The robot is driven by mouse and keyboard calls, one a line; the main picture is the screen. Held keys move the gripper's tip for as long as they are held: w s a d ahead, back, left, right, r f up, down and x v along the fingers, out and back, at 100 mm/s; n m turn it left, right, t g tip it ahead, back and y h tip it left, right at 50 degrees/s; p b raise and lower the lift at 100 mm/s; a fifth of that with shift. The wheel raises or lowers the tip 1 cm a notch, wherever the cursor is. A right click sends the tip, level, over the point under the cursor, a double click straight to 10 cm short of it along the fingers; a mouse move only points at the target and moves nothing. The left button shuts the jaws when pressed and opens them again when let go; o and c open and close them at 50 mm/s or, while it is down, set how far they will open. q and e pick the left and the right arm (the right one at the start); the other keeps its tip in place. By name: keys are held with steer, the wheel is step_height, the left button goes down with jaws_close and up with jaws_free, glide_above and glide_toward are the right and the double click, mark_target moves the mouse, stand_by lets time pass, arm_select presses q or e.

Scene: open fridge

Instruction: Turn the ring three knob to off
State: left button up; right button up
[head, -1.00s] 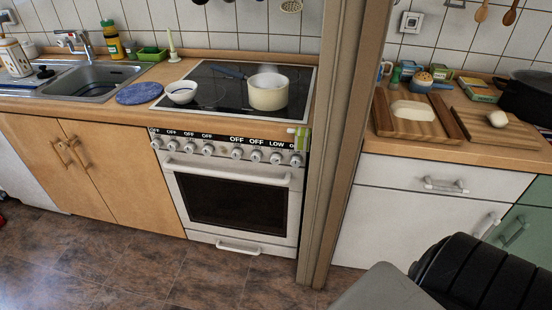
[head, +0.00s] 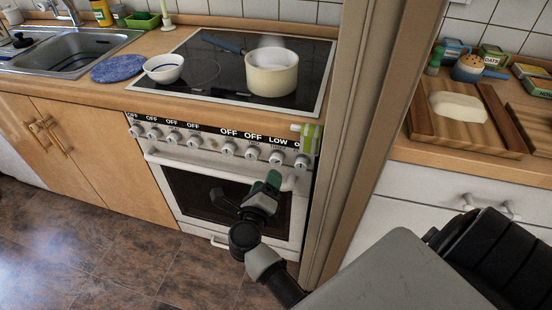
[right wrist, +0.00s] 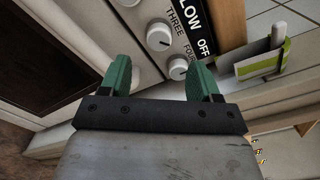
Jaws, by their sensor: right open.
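The ring three knob is a round white knob (head: 277,159) on the oven's front panel, under a display reading LOW. In the right wrist view this knob (right wrist: 159,37) has the word THREE beside it and lies ahead of the gap between my fingers. My right gripper (head: 273,180) is in front of the oven door, just below the knob row. In the right wrist view my right gripper (right wrist: 162,74) is open, its green fingers apart with nothing between them. It appears apart from the knob. My left gripper is not in view.
The ring four knob (right wrist: 178,68) is close beside, near my right-hand finger. A green and white item (head: 308,139) hangs at the panel's right end. A cream pot (head: 271,73) stands on the cooktop. A tall post (head: 350,120) rises right of the oven.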

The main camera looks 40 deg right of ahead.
mark_target(275, 163)
steer(key=b+x, duration=0.1)
steer(key=x, duration=0.7)
steer(key=shift+w+d+f, duration=0.1)
steer(key=shift+w+d, duration=0.1)
steer(key=c, duration=0.9)
